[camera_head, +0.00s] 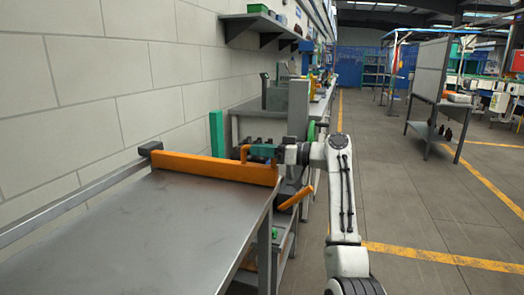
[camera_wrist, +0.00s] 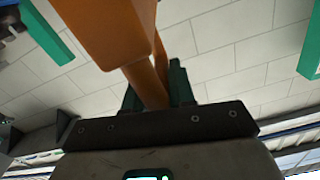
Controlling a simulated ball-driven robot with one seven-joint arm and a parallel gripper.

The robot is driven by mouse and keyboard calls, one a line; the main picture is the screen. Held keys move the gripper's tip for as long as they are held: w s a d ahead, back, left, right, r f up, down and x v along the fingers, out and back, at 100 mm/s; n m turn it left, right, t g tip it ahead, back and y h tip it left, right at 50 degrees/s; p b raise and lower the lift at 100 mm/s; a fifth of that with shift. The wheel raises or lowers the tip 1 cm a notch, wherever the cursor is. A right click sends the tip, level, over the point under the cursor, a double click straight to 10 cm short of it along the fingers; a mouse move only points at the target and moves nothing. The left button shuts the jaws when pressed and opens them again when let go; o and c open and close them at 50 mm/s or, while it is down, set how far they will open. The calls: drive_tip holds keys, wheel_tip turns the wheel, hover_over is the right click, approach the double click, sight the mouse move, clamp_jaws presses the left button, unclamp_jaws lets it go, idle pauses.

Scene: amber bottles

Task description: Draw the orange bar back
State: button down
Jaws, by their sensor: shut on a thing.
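The orange bar (camera_head: 212,168) lies across the far end of a grey metal table, from a dark block at its left end to the table's right edge. An orange handle rises near its right end. My gripper (camera_head: 261,152), with green fingers, is shut on that handle, and my white arm reaches in from the right. In the wrist view the bar (camera_wrist: 105,25) fills the top, and its handle runs down between the dark green fingers of my gripper (camera_wrist: 157,92). Part of the handle is hidden by the fingers.
The tabletop (camera_head: 150,232) is bare in front of the bar. A metal rail (camera_head: 70,203) runs along its left side by the wall. A green post (camera_head: 216,132) stands behind the bar, and an orange lever (camera_head: 295,198) sticks out below the right edge. Open floor lies right.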

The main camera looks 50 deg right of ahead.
drive_tip(key=shift+w+r, duration=0.1)
drive_tip(key=shift+r, duration=0.05)
drive_tip(key=c, duration=1.1)
unclamp_jaws()
drive_tip(key=shift+d, duration=0.15)
drive_tip(key=shift+o, duration=0.2)
drive_tip(key=v, duration=1)
drive_tip(key=shift+s, duration=0.4)
drive_tip(key=shift+d, duration=0.15)
